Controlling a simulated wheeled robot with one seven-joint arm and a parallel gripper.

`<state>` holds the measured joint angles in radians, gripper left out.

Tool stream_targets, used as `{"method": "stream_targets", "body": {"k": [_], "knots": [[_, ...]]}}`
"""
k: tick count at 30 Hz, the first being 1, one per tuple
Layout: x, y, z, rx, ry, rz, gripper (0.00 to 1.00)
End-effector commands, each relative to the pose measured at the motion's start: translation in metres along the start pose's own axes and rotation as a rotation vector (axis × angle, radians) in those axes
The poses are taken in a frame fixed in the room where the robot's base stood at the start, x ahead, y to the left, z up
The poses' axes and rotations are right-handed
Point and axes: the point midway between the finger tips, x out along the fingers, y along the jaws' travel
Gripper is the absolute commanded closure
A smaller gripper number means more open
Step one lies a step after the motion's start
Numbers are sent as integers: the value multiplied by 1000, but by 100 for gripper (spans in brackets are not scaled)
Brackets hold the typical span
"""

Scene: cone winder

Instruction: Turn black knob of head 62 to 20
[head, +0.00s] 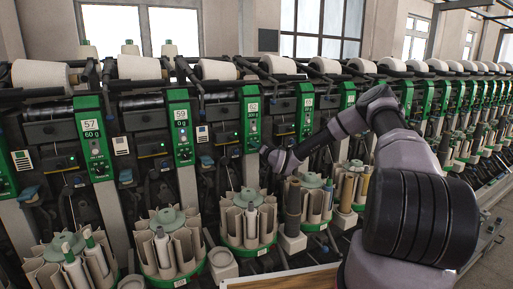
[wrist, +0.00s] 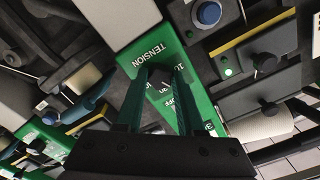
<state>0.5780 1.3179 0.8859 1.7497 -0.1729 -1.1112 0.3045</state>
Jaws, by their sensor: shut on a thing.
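The green panel of head 62 (head: 252,118) is in the middle of the head view. Its small labels seem to read 62 and 200 g. My gripper (head: 264,150) is at the lower part of this panel, and its fingers are too small there to make out. In the wrist view my gripper (wrist: 162,92) has its two fingers on either side of the dark knob (wrist: 163,84), shut on it, below the word TENSION on the green panel (wrist: 146,52). A white mark shows between the fingers. Most of the knob and its scale are hidden, so its setting cannot be read.
Other green panels, 57 (head: 93,135) and 59 (head: 181,130), stand to the left, with more to the right. White yarn cones (head: 139,67) line the top. Bobbin magazines (head: 168,243) stand below. A blue button (wrist: 208,13) is near the panel in the wrist view.

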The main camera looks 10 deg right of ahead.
Motion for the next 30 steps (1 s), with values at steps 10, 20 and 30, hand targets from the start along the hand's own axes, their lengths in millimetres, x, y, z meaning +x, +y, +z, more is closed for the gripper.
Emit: {"method": "stream_targets", "body": {"k": [10,20,30], "knots": [[0,1,0,25,0,1,100],[0,1,0,24,0,1,33],[-4,1,0,24,-1,1,33]]}}
